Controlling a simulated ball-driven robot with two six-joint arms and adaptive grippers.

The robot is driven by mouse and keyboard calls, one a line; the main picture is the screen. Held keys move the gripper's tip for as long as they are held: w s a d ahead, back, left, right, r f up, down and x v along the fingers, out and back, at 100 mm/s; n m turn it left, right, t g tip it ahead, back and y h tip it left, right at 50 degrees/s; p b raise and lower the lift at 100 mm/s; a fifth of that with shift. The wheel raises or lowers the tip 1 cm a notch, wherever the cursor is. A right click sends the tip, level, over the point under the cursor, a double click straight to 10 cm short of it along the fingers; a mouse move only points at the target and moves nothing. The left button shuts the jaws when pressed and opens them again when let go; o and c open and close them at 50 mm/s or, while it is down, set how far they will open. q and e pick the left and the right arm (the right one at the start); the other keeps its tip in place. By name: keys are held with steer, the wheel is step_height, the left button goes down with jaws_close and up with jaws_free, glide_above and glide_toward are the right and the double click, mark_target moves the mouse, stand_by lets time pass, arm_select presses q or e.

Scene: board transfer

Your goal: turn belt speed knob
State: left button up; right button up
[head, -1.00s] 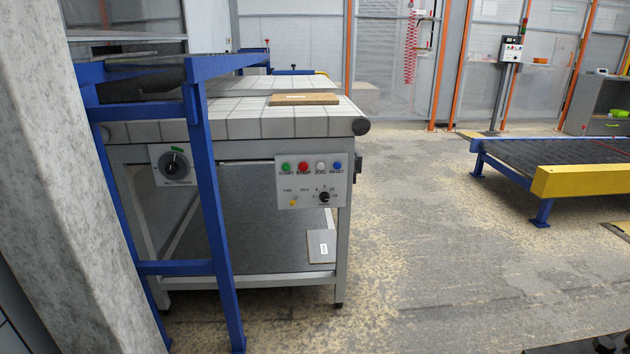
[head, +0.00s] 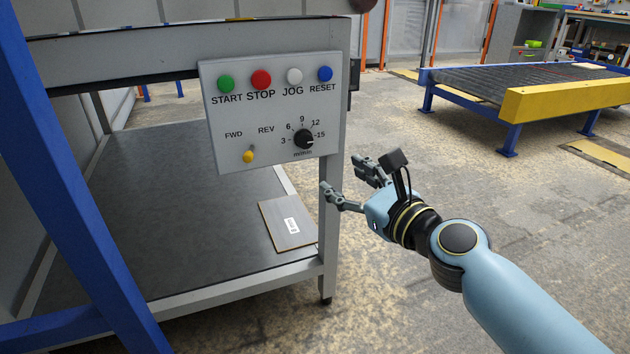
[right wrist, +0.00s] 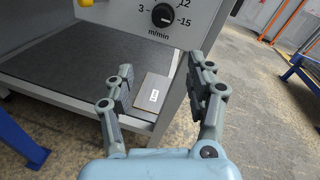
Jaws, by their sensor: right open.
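The belt speed knob (head: 304,139) is a black dial with a scale from 3 to 15 m/min, at the lower right of the grey control panel (head: 215,104). In the right wrist view the knob (right wrist: 163,16) shows at the top, beyond my fingertips. My right gripper (head: 344,178) is open and empty, to the lower right of the knob and apart from it. Its two fingers (right wrist: 160,78) are spread in the right wrist view. My left gripper is not in view.
Green, red, white and blue buttons line the panel's top, and a yellow-tipped switch (head: 248,156) sits left of the knob. A labelled board (head: 278,236) lies on the lower shelf (head: 160,210). A blue post (head: 70,190) stands at left.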

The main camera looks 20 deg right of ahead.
mark_target(308, 141)
steer(key=shift+m+t, duration=0.4)
steer(key=shift+m, duration=0.2)
steer(key=x, duration=0.3)
steer(key=r+x, duration=0.1)
steer(key=x, duration=0.3)
steer(key=r+b+x, duration=0.1)
steer(key=x, duration=0.3)
steer(key=shift+a+r, duration=0.15)
steer(key=shift+a, duration=0.05)
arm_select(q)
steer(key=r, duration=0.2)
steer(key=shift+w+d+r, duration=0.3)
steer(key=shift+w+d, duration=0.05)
arm_select(e)
jaws_close()
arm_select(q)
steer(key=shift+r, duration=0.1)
arm_select(e)
steer(key=shift+r, duration=0.1)
